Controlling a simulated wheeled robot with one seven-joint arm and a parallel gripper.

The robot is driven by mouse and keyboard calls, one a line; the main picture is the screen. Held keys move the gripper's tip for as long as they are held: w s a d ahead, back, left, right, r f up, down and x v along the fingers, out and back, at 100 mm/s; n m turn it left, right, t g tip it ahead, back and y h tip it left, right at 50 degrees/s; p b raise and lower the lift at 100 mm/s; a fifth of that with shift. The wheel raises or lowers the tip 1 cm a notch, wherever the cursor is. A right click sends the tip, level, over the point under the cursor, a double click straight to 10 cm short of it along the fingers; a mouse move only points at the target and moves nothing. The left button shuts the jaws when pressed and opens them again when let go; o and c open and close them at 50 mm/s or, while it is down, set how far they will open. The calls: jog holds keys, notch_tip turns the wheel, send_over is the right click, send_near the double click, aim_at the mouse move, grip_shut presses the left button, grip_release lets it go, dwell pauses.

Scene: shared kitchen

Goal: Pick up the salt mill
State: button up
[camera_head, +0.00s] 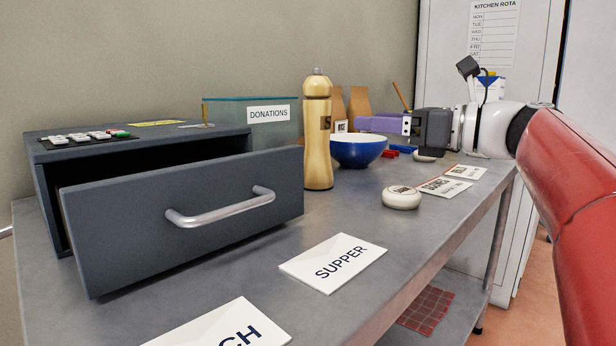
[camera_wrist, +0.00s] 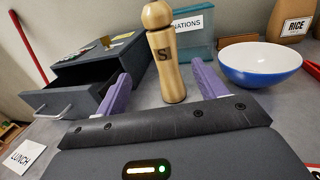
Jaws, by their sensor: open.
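The salt mill (camera_head: 317,140) is a tall, light wooden mill with a dark S label and a grey knob on top. It stands upright on the metal counter (camera_head: 370,245), right of the open drawer. My gripper (camera_head: 362,124) reaches in from the right, its purple fingers pointing at the mill. In the wrist view, the salt mill (camera_wrist: 166,60) shows beyond and between the two spread purple fingers of my gripper (camera_wrist: 160,84). The gripper is open and empty. I cannot tell the exact gap to the mill.
A grey cash box (camera_head: 180,215) has its drawer pulled out, left of the mill. A clear donations box (camera_head: 250,118) stands behind. A blue bowl (camera_head: 357,150) is close on the right. A white round object (camera_head: 401,198) and a SUPPER card (camera_head: 333,263) lie in front.

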aim_at(330, 118)
jog(key=x, duration=0.6)
jog(key=shift+w+a+f+b, duration=0.25)
jog(key=shift+a+f+b, duration=0.05)
jog(key=shift+f+b, duration=0.05)
jog(key=shift+w+r+x, duration=0.1)
jog(key=shift+r+x, duration=0.05)
jog(key=shift+x, duration=1.25)
jog(key=shift+w+r+x, duration=0.1)
jog(key=shift+r+x, duration=0.1)
jog(key=shift+x, duration=1.15)
jog(key=shift+d, duration=0.15)
grip_shut()
